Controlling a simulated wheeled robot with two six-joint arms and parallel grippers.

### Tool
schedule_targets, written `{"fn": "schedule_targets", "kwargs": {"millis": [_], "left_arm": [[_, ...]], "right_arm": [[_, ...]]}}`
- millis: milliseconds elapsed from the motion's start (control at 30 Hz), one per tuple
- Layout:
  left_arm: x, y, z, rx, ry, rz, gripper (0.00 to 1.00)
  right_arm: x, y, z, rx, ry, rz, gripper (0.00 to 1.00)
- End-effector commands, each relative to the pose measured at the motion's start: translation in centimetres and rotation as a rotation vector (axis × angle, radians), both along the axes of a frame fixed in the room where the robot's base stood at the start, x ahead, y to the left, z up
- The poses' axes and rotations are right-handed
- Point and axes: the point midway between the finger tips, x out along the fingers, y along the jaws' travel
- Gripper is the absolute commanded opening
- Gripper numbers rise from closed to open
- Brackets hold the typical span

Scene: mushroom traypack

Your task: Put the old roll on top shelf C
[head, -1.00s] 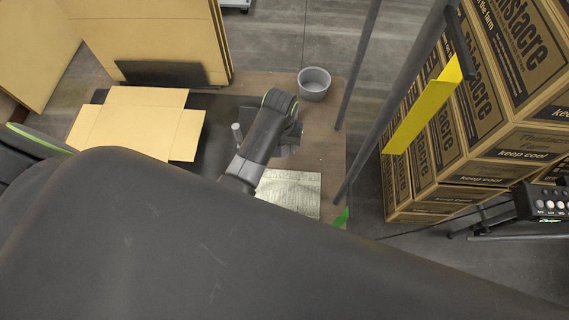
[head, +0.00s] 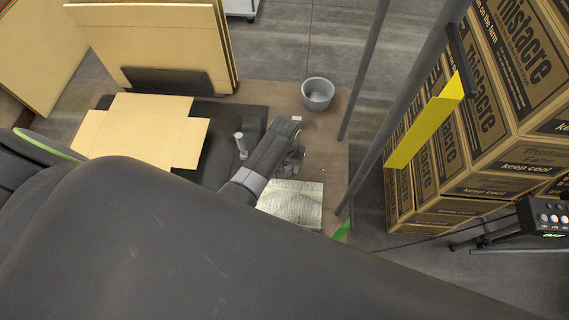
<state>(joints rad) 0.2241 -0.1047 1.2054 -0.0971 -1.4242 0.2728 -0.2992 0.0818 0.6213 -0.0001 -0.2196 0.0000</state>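No roll can be made out for certain; a small light grey upright cylinder (head: 241,144) stands on the dark surface left of my wrist, and I cannot tell whether it is the roll. My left arm seems to cross the foreground as a large dark link. Beyond it, a wrist with a green-edged end reaches over the bench. Grey gripper parts (head: 296,158) show just right of this wrist, mostly hidden, so their opening cannot be judged. No second gripper is visible. No shelf marked C can be read.
A brown bench (head: 325,132) carries a grey tub (head: 317,94), a flat yellow carton blank (head: 140,128) and a silvery pad (head: 290,204). Grey posts and a yellow panel (head: 425,127) stand at right, before stacked printed boxes (head: 505,150). Large cardboard sheets (head: 155,45) stand behind.

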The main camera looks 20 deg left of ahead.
Motion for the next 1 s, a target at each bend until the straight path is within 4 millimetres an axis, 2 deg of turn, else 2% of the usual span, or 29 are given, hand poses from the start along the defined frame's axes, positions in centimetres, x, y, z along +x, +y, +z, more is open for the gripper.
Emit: {"fn": "schedule_targets", "kwargs": {"millis": [67,100,233,500,667,767,1000], "left_arm": [[0.0,0.0,-0.3,0.001,0.001,0.000,0.30],[0.0,0.0,-0.2,0.000,0.001,0.000,0.59],[0.0,0.0,-0.2,0.000,0.001,0.000,0.76],[0.0,0.0,-0.2,0.000,0.000,0.000,0.76],[0.0,0.0,0.8,-0.001,-0.001,0.000,0.76],[0.0,0.0,2.0,-0.001,-0.002,0.001,0.76],[0.1,0.0,6.3,0.000,-0.004,0.000,0.76]], "right_arm": [[-0.1,0.0,-0.2,0.000,0.002,0.000,0.36],[-0.2,0.0,-0.1,0.000,0.003,0.000,0.36],[-0.2,0.0,-0.1,0.000,0.004,0.000,0.36],[-0.2,0.0,-0.1,0.000,0.004,0.000,0.36],[-0.2,0.0,0.1,0.000,0.004,0.000,0.36],[-0.2,0.0,0.1,0.000,0.004,-0.001,0.36],[-0.2,0.2,0.2,0.002,0.004,-0.001,0.36]]}}
